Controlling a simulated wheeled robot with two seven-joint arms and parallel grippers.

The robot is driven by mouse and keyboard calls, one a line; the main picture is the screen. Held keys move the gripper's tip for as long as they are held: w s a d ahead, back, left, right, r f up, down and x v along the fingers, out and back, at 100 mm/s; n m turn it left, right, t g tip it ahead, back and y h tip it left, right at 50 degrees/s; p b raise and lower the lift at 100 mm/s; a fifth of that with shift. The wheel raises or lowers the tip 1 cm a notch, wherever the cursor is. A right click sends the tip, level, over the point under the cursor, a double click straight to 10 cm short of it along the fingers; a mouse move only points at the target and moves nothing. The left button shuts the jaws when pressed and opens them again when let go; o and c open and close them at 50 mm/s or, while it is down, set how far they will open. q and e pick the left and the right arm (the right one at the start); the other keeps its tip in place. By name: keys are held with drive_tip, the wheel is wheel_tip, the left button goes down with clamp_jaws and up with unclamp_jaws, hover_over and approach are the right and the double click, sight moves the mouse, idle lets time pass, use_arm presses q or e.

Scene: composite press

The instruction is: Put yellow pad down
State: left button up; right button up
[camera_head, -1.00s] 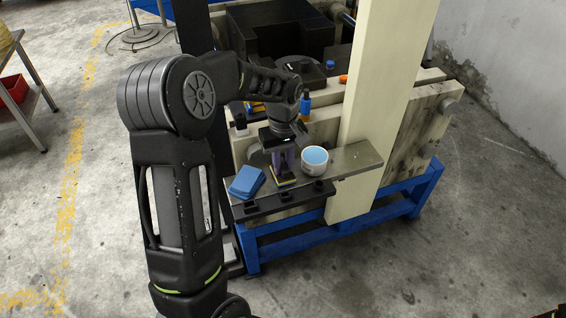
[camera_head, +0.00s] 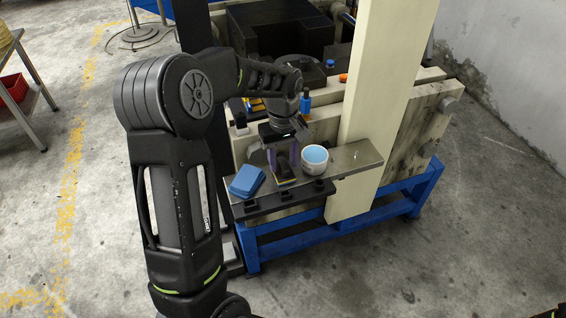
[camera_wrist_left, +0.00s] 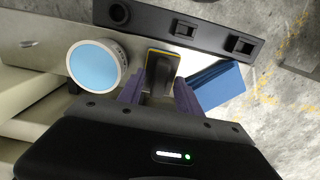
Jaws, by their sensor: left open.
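The yellow pad (camera_head: 285,181) lies on the metal shelf (camera_head: 352,160) at the front of the press, between the blue cloths and the white cup. Its dark top and yellow edge also show in the left wrist view (camera_wrist_left: 161,68). My left gripper (camera_head: 283,165) points down right over the pad. In the left wrist view its purple fingers (camera_wrist_left: 160,92) are apart, one on each side of the pad's near end. The pad is partly hidden by the gripper in the head view. My right gripper is not seen.
A white cup with blue contents (camera_head: 315,158) stands close to the right of the gripper. Folded blue cloths (camera_head: 246,181) lie to the left. A black rail with square sockets (camera_head: 284,198) runs along the shelf's front edge. The shelf's right end is clear.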

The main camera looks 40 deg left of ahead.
sight(283, 164)
use_arm(q)
wheel_tip(283, 164, up, 11)
drive_tip(key=shift+b, duration=0.4)
idle(0.7)
